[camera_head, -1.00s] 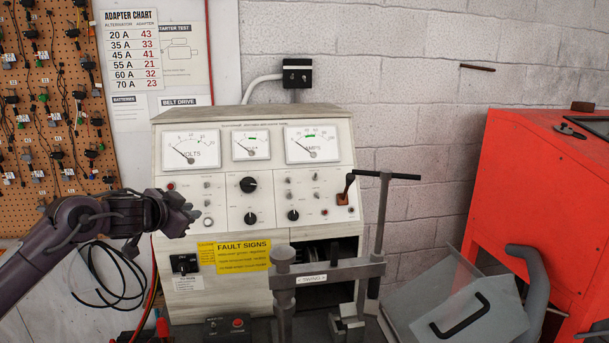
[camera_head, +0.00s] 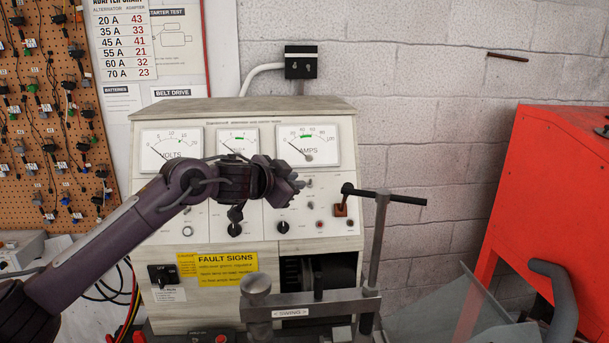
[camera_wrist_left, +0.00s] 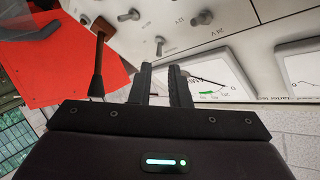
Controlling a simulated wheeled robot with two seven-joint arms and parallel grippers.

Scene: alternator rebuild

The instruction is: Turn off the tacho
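The pale test bench panel (camera_head: 205,228) carries the volts gauge (camera_head: 171,146), a middle gauge (camera_head: 237,137) partly behind my arm, and the amps gauge (camera_head: 308,146). No label reading tacho is legible, so I cannot tell which control is its switch. My left gripper (camera_head: 296,180) is in front of the panel, just below the amps gauge, and hides several small switches. In the left wrist view its two fingers (camera_wrist_left: 160,75) are slightly apart with nothing held. A small toggle switch (camera_wrist_left: 160,44) shows just beyond the fingertips, apart from them. My right gripper is not in view.
A lever with a copper-coloured base (camera_head: 340,210) sticks out at the panel's right. A metal swing arm with a black T-handle (camera_head: 394,198) stands in front. A red cabinet (camera_head: 550,190) is at right. A yellow fault signs label (camera_head: 226,268) is below the gripper.

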